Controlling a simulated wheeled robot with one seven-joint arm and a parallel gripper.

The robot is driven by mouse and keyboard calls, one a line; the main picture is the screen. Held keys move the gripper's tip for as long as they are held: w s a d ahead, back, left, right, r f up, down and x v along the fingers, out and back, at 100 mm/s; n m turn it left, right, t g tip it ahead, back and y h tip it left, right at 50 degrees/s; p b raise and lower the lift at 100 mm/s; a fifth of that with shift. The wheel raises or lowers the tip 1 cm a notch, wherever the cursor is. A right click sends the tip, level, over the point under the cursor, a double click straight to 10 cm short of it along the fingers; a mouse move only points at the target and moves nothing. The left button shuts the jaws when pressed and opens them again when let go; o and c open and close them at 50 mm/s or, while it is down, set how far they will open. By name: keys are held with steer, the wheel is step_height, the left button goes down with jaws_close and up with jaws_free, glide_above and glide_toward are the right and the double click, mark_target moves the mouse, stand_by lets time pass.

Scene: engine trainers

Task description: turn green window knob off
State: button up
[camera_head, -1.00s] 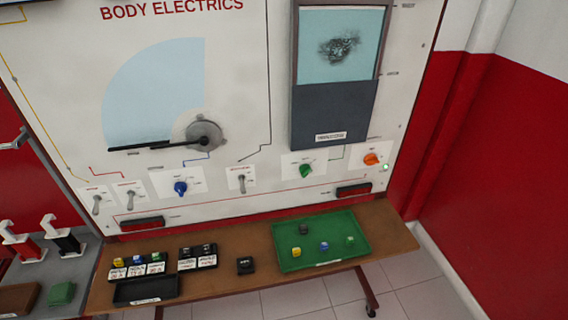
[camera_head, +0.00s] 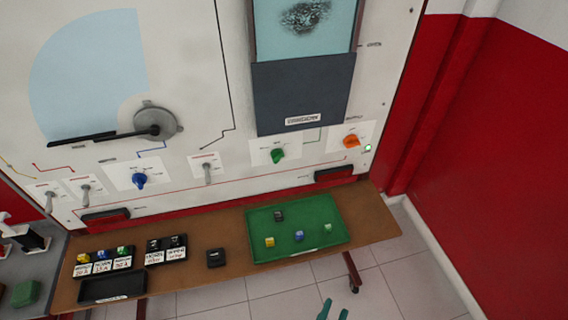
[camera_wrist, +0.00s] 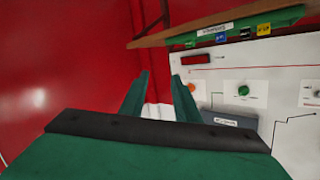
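The green window knob (camera_head: 278,154) sits on a white plate on the panel, below the dark window frame. It also shows in the wrist view (camera_wrist: 243,90), where the panel appears upside down. My gripper (camera_head: 335,307) shows only as green fingertips at the bottom edge of the head view, well below the knob and in front of the table. In the wrist view my gripper (camera_wrist: 160,85) has its two green fingers apart with nothing between them. It is not touching the knob.
An orange knob (camera_head: 351,141) with a lit green lamp is right of the green knob, and a blue knob (camera_head: 140,180) is left. A wooden table (camera_head: 225,275) with a green tray (camera_head: 340,240) of small cubes juts out below the panel. A red wall (camera_head: 490,150) stands right.

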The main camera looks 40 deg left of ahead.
steer(key=w+a+r+y, duration=0.2)
steer(key=w+a+y, duration=0.1)
steer(key=w+a, duration=0.45)
steer(key=n+g+y, duration=0.2)
steer(key=g+y, duration=0.2)
steer(key=y, duration=0.4)
glide_toward(280, 159)
steer(key=shift+n, duration=0.3)
steer(key=x, duration=0.7)
steer(key=shift+w+a, duration=0.4)
steer(key=shift+s+a, duration=0.1)
jaws_close()
